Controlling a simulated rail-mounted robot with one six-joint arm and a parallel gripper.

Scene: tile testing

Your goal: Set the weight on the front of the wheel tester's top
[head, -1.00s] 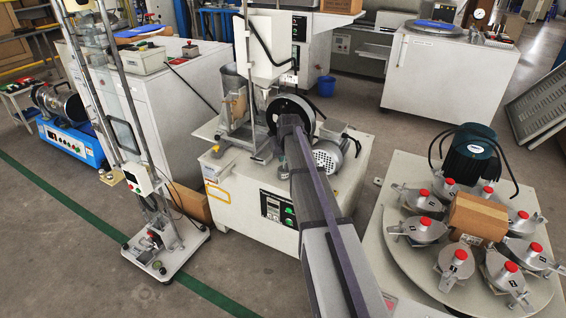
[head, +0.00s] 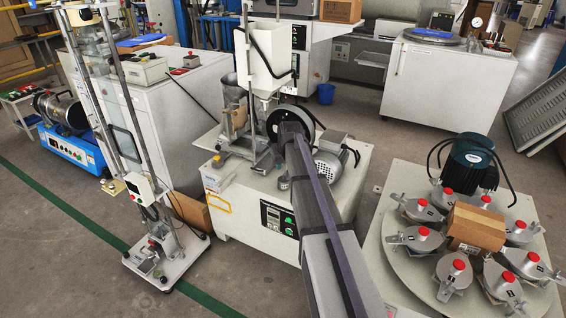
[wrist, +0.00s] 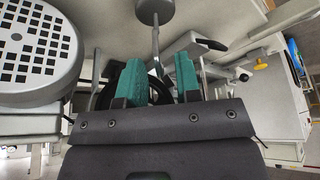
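The wheel tester (head: 262,190) is a white box with a dark-rimmed wheel (head: 312,118) and a grey motor (head: 335,158) on its top. My arm covers part of it, and my gripper is hidden behind the arm in the head view. The motor's slotted cover (wrist: 38,48) is close on the left.
A round turntable (head: 395,275) with several red-knobbed clamps, a cardboard box (head: 476,227) and a green motor (head: 470,160) stands at the right. A tall column stand (head: 165,265) is at the left. The hopper (head: 276,55) rises behind the wheel.

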